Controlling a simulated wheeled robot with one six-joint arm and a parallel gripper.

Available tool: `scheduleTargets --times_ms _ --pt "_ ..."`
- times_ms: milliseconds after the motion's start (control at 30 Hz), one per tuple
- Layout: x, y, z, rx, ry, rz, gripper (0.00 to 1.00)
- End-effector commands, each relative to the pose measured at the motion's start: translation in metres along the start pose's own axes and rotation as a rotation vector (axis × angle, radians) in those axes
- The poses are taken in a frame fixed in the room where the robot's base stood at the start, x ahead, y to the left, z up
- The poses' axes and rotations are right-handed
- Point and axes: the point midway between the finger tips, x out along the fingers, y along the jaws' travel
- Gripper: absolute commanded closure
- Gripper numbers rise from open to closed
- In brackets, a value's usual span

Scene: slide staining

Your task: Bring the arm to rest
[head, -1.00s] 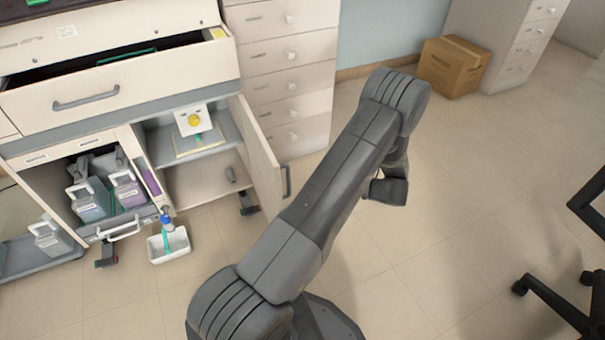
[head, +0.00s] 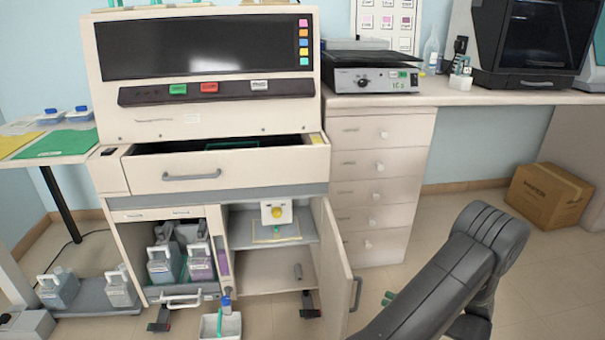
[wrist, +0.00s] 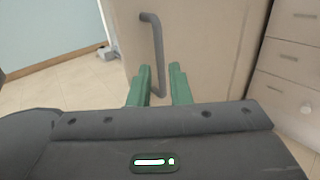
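My arm rises from the bottom right of the head view, bent at the elbow, over the floor right of the stainer. My gripper (wrist: 162,82) shows in the wrist view as two green fingers with a clear gap between them and nothing held. It faces the outside of the open cabinet door (wrist: 195,45), whose grey handle (wrist: 154,55) lies beyond the fingers; I cannot tell the exact distance. In the head view only green fingertips (head: 388,298) show at the left of my arm, which hides the rest.
The stainer's wide drawer (head: 240,172) is pulled out. Its right cabinet door (head: 338,265) stands open towards my arm. A white tray (head: 220,325) with a bottle is low at the front. A drawer unit (head: 375,190) and a cardboard box (head: 548,196) stand behind. Floor around the box is clear.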

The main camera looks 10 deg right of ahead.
Motion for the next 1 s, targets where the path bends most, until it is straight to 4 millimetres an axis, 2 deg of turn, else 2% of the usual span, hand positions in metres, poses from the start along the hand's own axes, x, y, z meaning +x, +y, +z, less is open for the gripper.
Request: scheduleTargets --times_ms 33,300,500,667,1000 --pt "0.012 0.0 -0.002 0.001 0.0 0.002 0.82" --pt "0.064 0.001 -0.002 0.0 0.0 0.003 0.82" --pt "0.091 0.001 -0.002 0.001 0.001 0.002 0.82" --pt "0.1 0.001 -0.001 0.001 0.0 -0.001 0.82" --pt "0.099 0.001 0.0 0.001 0.0 -0.007 0.82"
